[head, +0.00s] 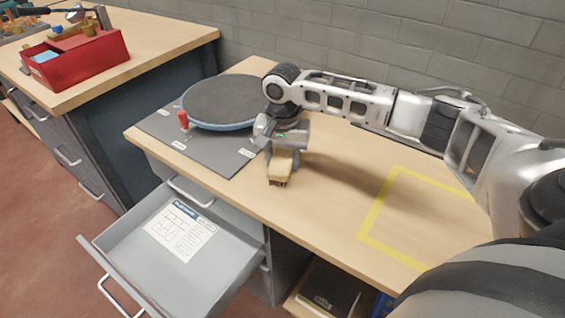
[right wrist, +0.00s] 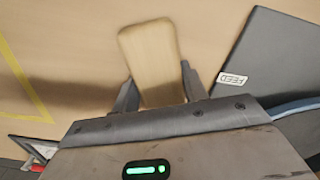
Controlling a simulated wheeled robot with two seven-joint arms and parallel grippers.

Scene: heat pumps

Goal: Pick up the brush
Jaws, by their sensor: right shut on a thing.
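The brush (head: 281,166) has a pale wooden body with dark bristles at its lower end. It is at the middle of the workbench in the head view, just right of the grey mat. My right gripper (head: 280,150) points down and is shut on it. In the right wrist view the brush's wooden body (right wrist: 152,62) sits between the two fingers of the right gripper (right wrist: 160,88). I cannot tell whether the bristles touch the bench top. My left gripper is not in view.
A grey mat (head: 215,158) with a round dark turntable (head: 225,100) and a red knob (head: 183,120) lies left. A drawer (head: 225,247) stands open in front, holding a printed sheet (head: 180,230). A yellow taped outline (head: 380,205) marks clear bench on the right. A red toolbox (head: 85,62) sits on another bench.

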